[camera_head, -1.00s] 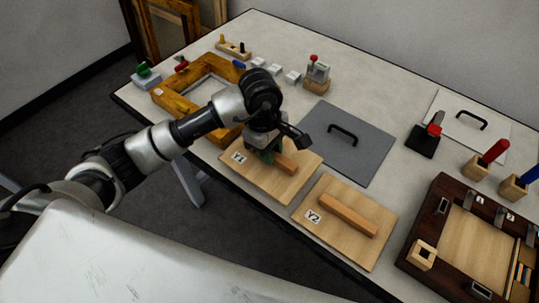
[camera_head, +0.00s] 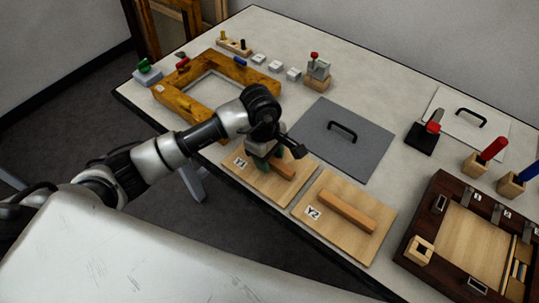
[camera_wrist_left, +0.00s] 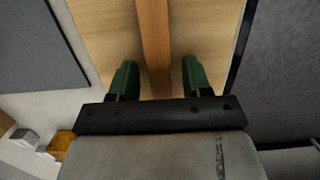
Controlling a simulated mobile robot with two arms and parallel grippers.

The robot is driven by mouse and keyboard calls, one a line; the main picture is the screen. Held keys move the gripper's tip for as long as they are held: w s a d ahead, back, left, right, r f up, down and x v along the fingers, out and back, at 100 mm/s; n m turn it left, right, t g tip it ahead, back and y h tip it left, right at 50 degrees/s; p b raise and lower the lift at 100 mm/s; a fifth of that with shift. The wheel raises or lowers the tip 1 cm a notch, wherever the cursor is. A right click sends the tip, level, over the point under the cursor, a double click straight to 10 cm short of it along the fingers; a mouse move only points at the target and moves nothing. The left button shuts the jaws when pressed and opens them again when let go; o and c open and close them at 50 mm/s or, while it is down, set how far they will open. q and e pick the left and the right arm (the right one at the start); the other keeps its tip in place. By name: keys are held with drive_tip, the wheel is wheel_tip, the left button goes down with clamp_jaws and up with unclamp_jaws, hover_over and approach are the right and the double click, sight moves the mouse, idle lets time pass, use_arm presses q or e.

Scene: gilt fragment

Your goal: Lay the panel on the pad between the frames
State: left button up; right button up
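A wooden panel labelled Y1 (camera_head: 250,179), with a wooden bar handle, lies near the table's front edge. A similar panel labelled Y2 (camera_head: 335,238) lies to its right. Both are between the gilt frame (camera_head: 178,99) and the dark frame (camera_head: 415,225). My left gripper (camera_head: 268,158) is over Y1, its green fingers on either side of the bar. In the left wrist view the bar (camera_wrist_left: 155,45) runs between the open fingers, with a gap on each side. Any pad under the panels is hidden. My right gripper is out of view.
A grey plate with a black handle (camera_head: 342,133) lies behind the panels; a white plate (camera_head: 447,103) lies at the back right. Small white blocks (camera_head: 275,66), a red-topped stand (camera_head: 317,75) and upright red (camera_head: 492,150) and blue tools stand around. Bare tabletop shows behind the grey plate.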

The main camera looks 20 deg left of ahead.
use_arm(q)
drive_tip(key=shift+r, duration=0.1)
drive_tip(key=shift+r+p, duration=0.2)
drive_tip(key=shift+p, duration=0.1)
drive_tip(key=shift+w+a+r+b, duration=0.1)
drive_tip(key=shift+r+b, duration=0.25)
drive_tip(key=shift+r, duration=0.05)
wheel_tip(320, 180, up, 11)
drive_tip(key=a+b, duration=0.1)
drive_tip(key=b, duration=0.1)
drive_tip(key=shift+w+a, duration=0.2)
drive_tip(key=shift+a, duration=0.05)
drive_tip(key=shift+f, duration=0.1)
